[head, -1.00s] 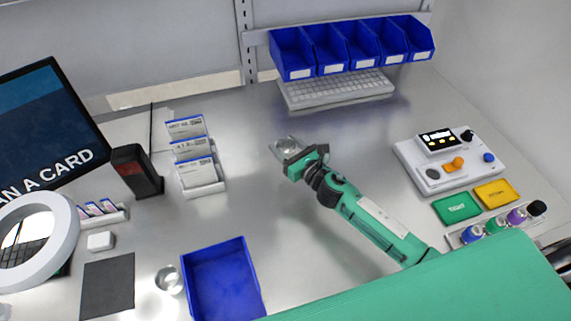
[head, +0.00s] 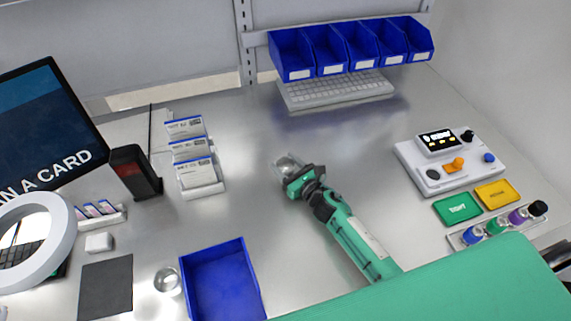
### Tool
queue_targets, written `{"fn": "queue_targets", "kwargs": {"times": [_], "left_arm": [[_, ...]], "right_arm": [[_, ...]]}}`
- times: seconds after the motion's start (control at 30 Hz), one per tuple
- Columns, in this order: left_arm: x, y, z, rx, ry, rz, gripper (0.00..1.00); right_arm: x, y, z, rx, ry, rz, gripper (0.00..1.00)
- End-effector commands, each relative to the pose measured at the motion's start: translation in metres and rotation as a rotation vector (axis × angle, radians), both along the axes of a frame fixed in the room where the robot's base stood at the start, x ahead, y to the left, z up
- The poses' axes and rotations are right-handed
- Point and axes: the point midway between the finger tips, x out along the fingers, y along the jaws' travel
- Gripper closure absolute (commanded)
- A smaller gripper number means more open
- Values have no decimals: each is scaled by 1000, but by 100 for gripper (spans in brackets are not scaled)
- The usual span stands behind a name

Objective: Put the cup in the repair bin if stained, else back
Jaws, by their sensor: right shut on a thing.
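My right gripper (head: 290,175) is shut on a small shiny, clear-looking cup (head: 287,161) over the middle of the metal table. The fingers cover part of the cup, and I cannot tell whether it is stained or how high it is held. Another small round cup-like vessel (head: 167,280) stands at the front left, beside an open, empty blue bin (head: 222,285). No label on this bin is readable. My left gripper is not in view.
A card rack (head: 198,172), scanner (head: 135,172), dark mat (head: 106,286) and ring lamp (head: 62,240) are left. A control box (head: 450,163), green tray (head: 457,208) and yellow tray (head: 497,194) are right.

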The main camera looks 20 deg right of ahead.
Motion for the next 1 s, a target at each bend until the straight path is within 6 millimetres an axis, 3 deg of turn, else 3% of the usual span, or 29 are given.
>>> {"fn": "queue_targets", "kwargs": {"times": [0.17,0.2,0.3,0.7,1.0], "left_arm": [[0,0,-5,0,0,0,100],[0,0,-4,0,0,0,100],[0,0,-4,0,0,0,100],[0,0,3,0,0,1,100],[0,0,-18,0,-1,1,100]], "right_arm": [[0,0,-4,0,-1,0,72],[0,0,-3,0,-1,0,41],[0,0,-3,0,0,0,24],[0,0,3,0,0,0,24],[-48,-19,-4,-1,1,1,24]]}}
